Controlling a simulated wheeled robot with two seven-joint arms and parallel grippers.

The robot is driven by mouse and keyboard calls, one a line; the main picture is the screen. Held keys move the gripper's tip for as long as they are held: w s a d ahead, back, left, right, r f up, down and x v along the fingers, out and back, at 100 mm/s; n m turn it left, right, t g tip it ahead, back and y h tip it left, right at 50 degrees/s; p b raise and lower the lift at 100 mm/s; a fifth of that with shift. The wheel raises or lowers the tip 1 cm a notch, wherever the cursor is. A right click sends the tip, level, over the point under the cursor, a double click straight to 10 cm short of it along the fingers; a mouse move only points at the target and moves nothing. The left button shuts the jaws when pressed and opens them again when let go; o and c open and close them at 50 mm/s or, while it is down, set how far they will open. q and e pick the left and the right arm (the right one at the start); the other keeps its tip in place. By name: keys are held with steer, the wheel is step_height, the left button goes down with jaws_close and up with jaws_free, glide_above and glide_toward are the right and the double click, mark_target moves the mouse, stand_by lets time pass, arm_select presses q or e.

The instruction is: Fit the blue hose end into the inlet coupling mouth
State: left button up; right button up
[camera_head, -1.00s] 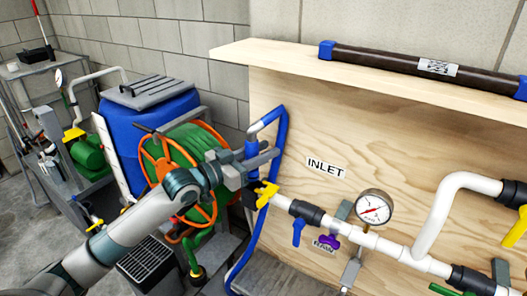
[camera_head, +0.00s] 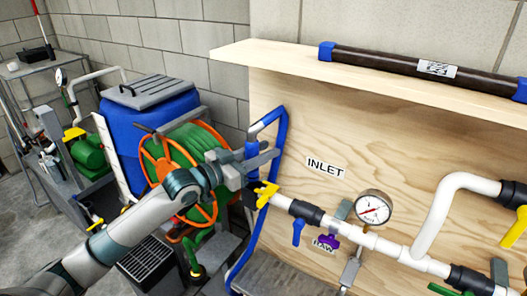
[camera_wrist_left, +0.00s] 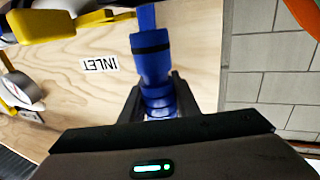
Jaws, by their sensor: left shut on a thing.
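My left gripper (camera_head: 264,160) is shut on the blue hose end (camera_head: 252,150), which stands roughly upright between the fingers. In the left wrist view the hose end (camera_wrist_left: 152,65) shows as a blue cylinder with a dark band, between the dark fingers (camera_wrist_left: 160,105). The inlet coupling (camera_head: 250,193), dark with yellow levers (camera_head: 266,194), sits at the left end of the white pipe, just below the gripper. A yellow lever (camera_wrist_left: 45,26) shows at the upper left of the wrist view. The coupling mouth is hidden, so I cannot tell whether the hose end touches it. My right gripper is not in view.
The blue hose (camera_head: 260,232) loops behind the gripper beside the plywood board (camera_head: 420,135). A green hose reel (camera_head: 185,150) with an orange rim stands close on the left. A pressure gauge (camera_head: 373,207) and a blue valve handle (camera_head: 298,232) are along the pipe.

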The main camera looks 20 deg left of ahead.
arm_select(q)
steer(key=shift+p, duration=0.35)
stand_by(0.7)
steer(key=shift+f+b, duration=1.65)
steer(key=shift+f, duration=1.25)
stand_by(0.4)
steer(key=o, duration=1.2)
steer(key=shift+s, duration=0.1)
steer(key=shift+s+a+f+b, duration=0.15)
steer(key=shift+s+a+b, duration=0.15)
steer(key=shift+s, duration=0.15)
steer(key=shift+b+v, duration=2.5)
steer(key=shift+v, duration=5.6)
steer(key=shift+d, duration=0.1)
